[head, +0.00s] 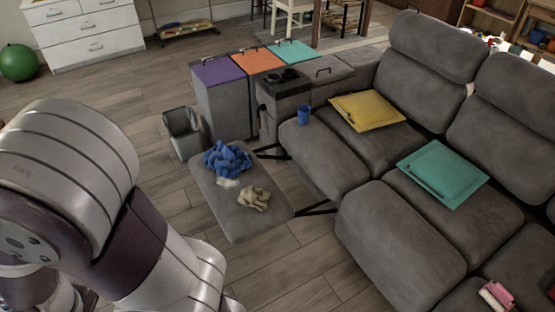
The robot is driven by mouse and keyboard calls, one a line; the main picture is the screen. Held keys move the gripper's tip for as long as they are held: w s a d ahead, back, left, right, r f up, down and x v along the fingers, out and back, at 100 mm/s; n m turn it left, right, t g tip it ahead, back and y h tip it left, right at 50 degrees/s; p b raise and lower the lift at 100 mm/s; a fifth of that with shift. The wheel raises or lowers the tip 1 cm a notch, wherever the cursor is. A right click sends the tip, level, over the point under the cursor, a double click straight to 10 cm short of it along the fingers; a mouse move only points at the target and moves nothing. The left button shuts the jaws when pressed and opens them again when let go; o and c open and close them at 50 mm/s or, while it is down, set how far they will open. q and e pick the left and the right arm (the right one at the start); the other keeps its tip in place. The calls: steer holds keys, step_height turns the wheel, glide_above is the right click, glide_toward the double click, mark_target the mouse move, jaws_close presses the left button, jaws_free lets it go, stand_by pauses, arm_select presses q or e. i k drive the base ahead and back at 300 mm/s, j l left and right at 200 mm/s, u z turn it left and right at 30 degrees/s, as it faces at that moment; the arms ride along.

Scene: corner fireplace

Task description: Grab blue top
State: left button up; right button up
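A crumpled blue top (227,158) lies bunched on the extended grey footrest (215,207) of the sofa, near the footrest's back edge. A small white cloth (228,183) lies against its front side, and a crumpled beige cloth (254,198) lies a little to its right and nearer to me. One of my arms fills the left and lower left of the head view, apart from the blue top. Neither of my grippers shows in this view.
The grey sofa (392,230) fills the right side, with a yellow board (367,110), a teal board (442,172) and a blue cup (303,115) on it. A dark bin (183,133) stands behind the footrest, beside lidded boxes (222,108). Wooden floor lies open in front.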

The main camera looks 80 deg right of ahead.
mark_target(228, 162)
steer(key=z, duration=2.5)
steer(key=i+l+z, duration=0.35)
steer(key=i, duration=0.9)
steer(key=i+j+z, duration=0.15)
steer(key=i+z, duration=0.15)
steer(key=i, duration=0.9)
